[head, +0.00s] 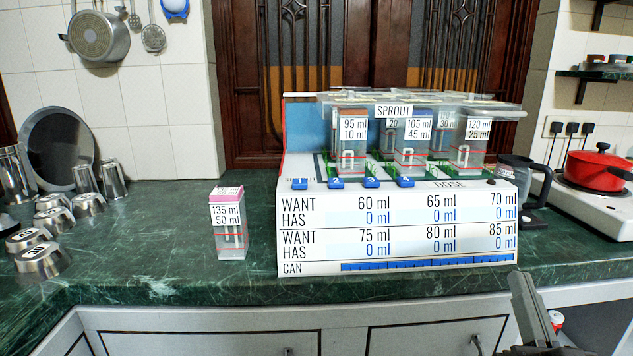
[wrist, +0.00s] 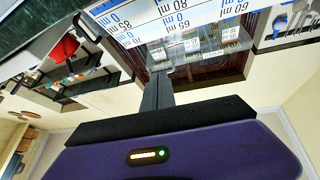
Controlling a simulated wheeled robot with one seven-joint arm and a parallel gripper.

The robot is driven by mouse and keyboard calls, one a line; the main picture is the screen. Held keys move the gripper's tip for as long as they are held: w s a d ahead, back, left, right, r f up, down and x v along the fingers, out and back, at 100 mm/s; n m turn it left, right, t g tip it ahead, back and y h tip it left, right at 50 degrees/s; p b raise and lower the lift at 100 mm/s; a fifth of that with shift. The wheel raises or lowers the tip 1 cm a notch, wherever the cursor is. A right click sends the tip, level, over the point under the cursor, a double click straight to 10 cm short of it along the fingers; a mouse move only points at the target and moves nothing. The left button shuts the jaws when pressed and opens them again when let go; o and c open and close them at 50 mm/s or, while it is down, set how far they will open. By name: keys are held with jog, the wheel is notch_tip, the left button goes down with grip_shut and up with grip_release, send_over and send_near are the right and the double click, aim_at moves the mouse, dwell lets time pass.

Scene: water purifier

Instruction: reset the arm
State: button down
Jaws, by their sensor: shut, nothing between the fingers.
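My gripper (head: 522,278) is at the lower right of the head view, in front of the counter's front edge. It points upward and is apart from everything on the counter. In the wrist view its fingers (wrist: 160,74) are together with nothing between them. The wrist picture is upside down and shows the white panel of the water device (wrist: 172,22) beyond the fingers. In the head view the water device (head: 397,232) stands on the counter, to the left of and behind my gripper.
A pink-topped container (head: 231,225) stands on the green counter (head: 150,250). Metal cups (head: 40,260) stand at the left. A coffee pot (head: 522,180) and a red pot (head: 597,178) on a stove are at the right. Cabinet doors (head: 200,330) lie below the counter.

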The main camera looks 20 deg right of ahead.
jog(key=s+a+f+n+g+y, duration=0.65)
jog(key=s+a+f+y, duration=0.45)
jog(key=s+a+f, duration=1.1)
notch_tip(320, 180, up, 22)
jog(key=s+d+p, duration=0.1)
jog(key=d+p, duration=0.1)
jog(key=p, duration=2)
jog(key=shift+s+n+t, duration=0.15)
jog(key=shift+n+t, duration=0.2)
